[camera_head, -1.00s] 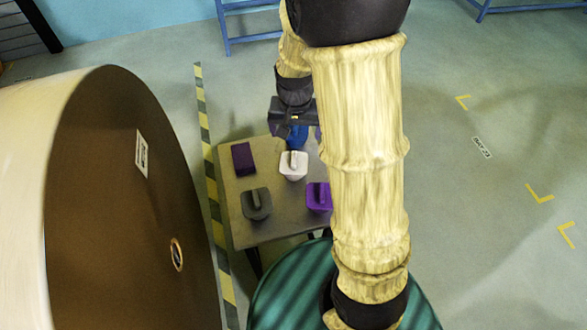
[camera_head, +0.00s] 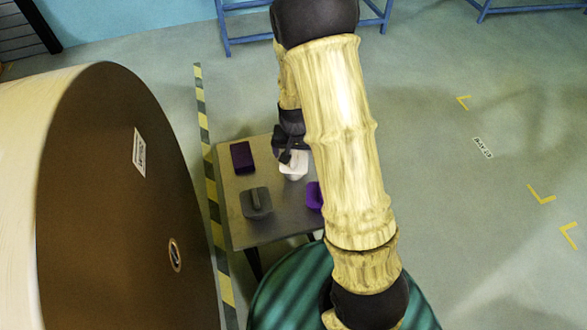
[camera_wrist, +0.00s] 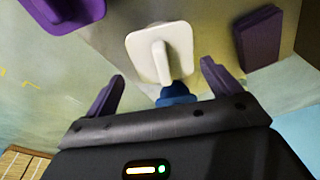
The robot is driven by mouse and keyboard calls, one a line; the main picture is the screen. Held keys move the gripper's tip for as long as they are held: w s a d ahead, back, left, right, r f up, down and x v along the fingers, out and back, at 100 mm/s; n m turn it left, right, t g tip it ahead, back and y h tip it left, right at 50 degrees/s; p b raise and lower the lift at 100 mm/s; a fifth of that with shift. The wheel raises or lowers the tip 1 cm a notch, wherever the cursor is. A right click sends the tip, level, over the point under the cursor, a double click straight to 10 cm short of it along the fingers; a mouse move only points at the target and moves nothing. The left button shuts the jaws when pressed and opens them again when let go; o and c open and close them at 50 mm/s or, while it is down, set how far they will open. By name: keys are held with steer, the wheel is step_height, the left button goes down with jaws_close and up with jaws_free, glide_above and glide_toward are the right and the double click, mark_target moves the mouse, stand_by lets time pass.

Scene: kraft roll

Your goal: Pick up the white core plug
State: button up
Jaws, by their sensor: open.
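The white core plug (camera_head: 294,173) stands on the small table (camera_head: 285,225) near its far side, partly hidden by my gripper (camera_head: 287,153) in the head view. In the wrist view the white plug (camera_wrist: 148,58) shows a square flange with a raised grip bar. It lies just beyond my gripper (camera_wrist: 163,73), roughly centred between the two parted fingers. The fingers are open and hold nothing. I cannot tell whether they touch the plug.
A dark grey plug (camera_head: 256,203), a purple plug (camera_head: 314,196) and a dark purple block (camera_head: 242,157) share the table. A blue object (camera_wrist: 177,94) shows beside the white plug.

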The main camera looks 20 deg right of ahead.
mark_target(294, 157)
steer(key=f, duration=0.4)
steer(key=shift+w+a+f, duration=0.2)
steer(key=shift+a, duration=0.05)
steer(key=shift+f, duration=0.4)
steer(key=shift+d, duration=0.1)
steer(key=shift+c, duration=0.2)
steer(key=shift+w, duration=0.1)
steer(key=c, duration=0.8)
steer(key=shift+w, duration=0.1)
